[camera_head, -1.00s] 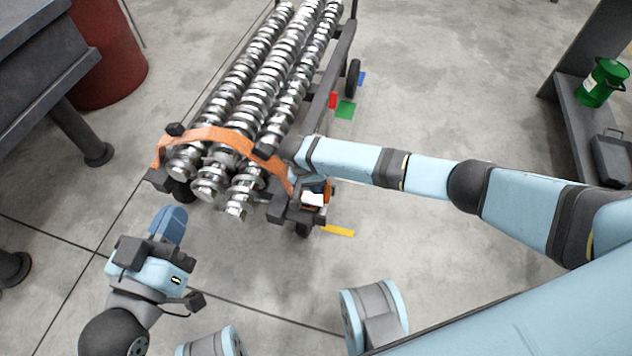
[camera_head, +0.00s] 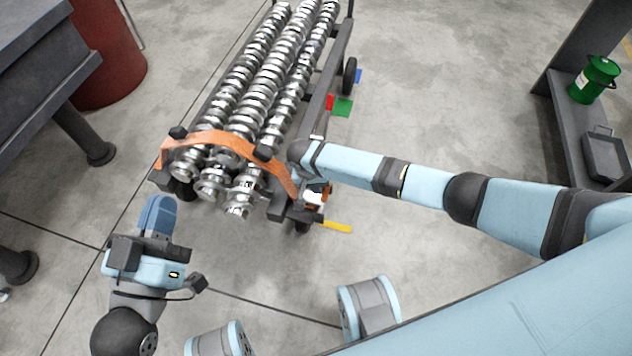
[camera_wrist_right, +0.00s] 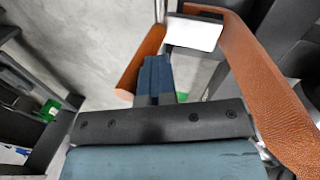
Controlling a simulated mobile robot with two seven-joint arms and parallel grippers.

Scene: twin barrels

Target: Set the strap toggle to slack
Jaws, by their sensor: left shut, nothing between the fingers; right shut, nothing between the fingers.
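An orange strap (camera_head: 225,140) runs over the near ends of several shiny ribbed metal shafts (camera_head: 245,110) on a dark cart. The strap comes down at the cart's near right corner and shows large in the right wrist view (camera_wrist_right: 262,95). There, an orange bar (camera_wrist_right: 143,62), likely the toggle's handle, slants beside a white plate (camera_wrist_right: 193,33). My right gripper (camera_wrist_right: 155,75) is shut and empty, its blue fingers close to the bar's right side; contact cannot be told. In the head view my wrist hides much of this. My left gripper (camera_head: 160,214) is shut and empty, in front of the cart.
A dark table (camera_head: 40,60) and a red barrel (camera_head: 108,60) stand at the left. A shelf at the right holds a green can (camera_head: 596,80) and a dark case (camera_head: 606,155). Coloured patches, one yellow (camera_head: 337,227), lie beside the cart. Open floor lies right of it.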

